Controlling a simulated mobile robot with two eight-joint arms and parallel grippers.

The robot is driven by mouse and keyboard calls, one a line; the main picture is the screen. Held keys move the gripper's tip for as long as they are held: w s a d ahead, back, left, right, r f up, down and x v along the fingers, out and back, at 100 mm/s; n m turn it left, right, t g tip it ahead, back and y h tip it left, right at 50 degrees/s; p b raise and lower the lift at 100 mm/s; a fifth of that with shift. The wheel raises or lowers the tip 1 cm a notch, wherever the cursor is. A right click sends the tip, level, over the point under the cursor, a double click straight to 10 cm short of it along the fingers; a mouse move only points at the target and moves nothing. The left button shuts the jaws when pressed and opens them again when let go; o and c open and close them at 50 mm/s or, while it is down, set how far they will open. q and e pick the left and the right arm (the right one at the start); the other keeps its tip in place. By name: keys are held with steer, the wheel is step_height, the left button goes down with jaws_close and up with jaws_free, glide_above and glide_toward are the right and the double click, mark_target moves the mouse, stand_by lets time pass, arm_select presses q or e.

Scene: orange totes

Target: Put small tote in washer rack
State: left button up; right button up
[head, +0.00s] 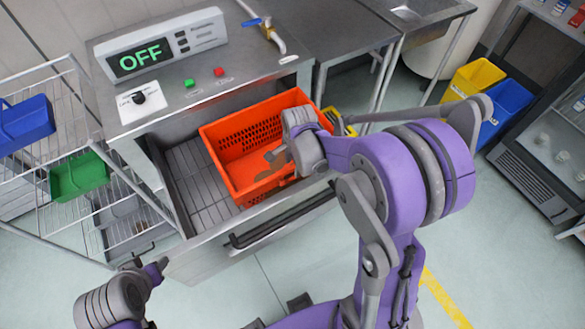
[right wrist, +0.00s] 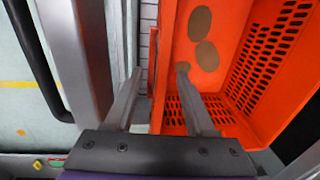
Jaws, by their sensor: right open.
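An orange tote (head: 222,162) with slotted walls sits upright in the pulled-out wire rack (head: 185,182) of the washer. Its floor shows brown oval spots in the right wrist view (right wrist: 207,55). My right gripper (right wrist: 160,68) is open at one tote wall (right wrist: 160,95). One finger is inside the tote and the other is outside; neither clearly presses the wall. In the head view the right hand (head: 283,152) covers the tote's right side. My left gripper (head: 147,268) is at the lower left, away from the tote; its finger opening is unclear.
The washer (head: 205,95) reads OFF, with a green and a red button on top. A drawer handle (head: 285,218) runs along the front. A wire shelf with blue (head: 25,125) and green (head: 78,178) bins stands left. Yellow (head: 472,80) and blue (head: 503,108) bins stand right.

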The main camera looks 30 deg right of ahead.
step_height(320, 180, up, 7)
steer(key=s+a+r+n+t, duration=0.2)
steer(key=s+a+n, duration=0.1)
steer(key=s+n, duration=0.4)
steer(key=s+a+r+n+t, duration=0.2)
steer(key=s+n, duration=0.4)
steer(key=n, duration=0.4)
steer(key=shift+s+a+r+n+t+p, duration=0.35)
steer(key=shift+a+r, duration=0.3)
steer(key=shift+a, duration=0.25)
steer(key=shift+d, duration=0.1)
